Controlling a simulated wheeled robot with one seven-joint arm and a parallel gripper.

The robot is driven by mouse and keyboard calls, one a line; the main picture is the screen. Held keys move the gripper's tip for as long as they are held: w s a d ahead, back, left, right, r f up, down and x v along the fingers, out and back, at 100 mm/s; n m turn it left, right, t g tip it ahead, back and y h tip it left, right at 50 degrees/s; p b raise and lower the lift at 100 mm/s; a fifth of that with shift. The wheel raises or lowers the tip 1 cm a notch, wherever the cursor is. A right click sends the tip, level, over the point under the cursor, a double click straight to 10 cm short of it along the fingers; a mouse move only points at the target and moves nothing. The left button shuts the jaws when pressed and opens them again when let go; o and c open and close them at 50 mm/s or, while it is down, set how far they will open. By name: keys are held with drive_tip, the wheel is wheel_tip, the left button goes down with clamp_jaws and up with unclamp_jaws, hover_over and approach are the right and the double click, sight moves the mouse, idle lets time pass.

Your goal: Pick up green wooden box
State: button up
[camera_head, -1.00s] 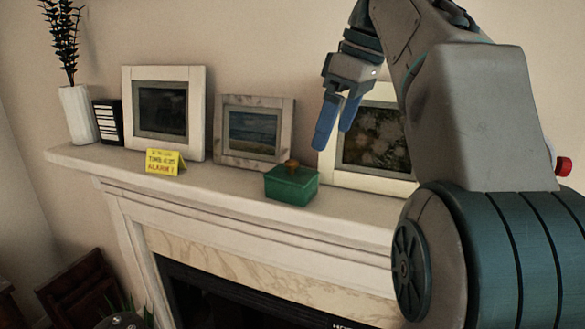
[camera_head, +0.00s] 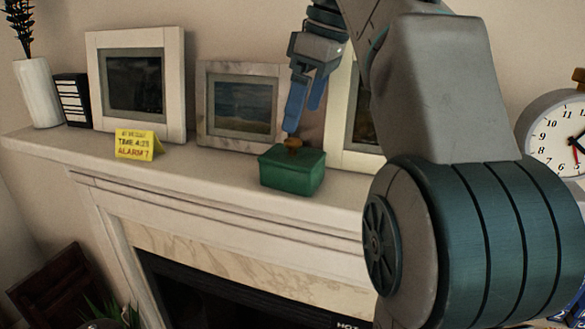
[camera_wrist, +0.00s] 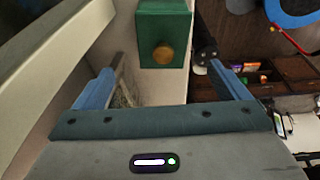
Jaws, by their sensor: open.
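The green wooden box (camera_head: 292,172) with a round brown knob on its lid sits upright on the white mantel (camera_head: 215,168), near its front edge. My gripper (camera_head: 300,118) is open and empty. It points down above the box, with its blue fingertips close over the knob in the head view. In the wrist view the green box (camera_wrist: 164,22) with its knob shows at the top centre, beyond the line between my blue fingers (camera_wrist: 165,85). The box is not between the fingers there.
Framed pictures lean on the wall behind: a white one (camera_head: 137,85), a greyish one (camera_head: 243,110), and one partly hidden by my arm. A yellow sign (camera_head: 138,145), a black object (camera_head: 72,100) and a white vase (camera_head: 38,92) stand left. A clock (camera_head: 560,135) shows at right.

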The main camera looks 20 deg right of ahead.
sight(296, 140)
drive_tip(key=x, duration=0.2)
drive_tip(key=b+x, duration=0.1)
drive_tip(key=x, duration=0.2)
drive_tip(key=shift+s+a+f, duration=0.15)
drive_tip(key=shift+s+f, duration=0.1)
drive_tip(key=shift+f, duration=0.1)
drive_tip(key=shift+w+a+f, duration=0.15)
drive_tip(key=shift+f, duration=0.35)
drive_tip(key=c, duration=1.1)
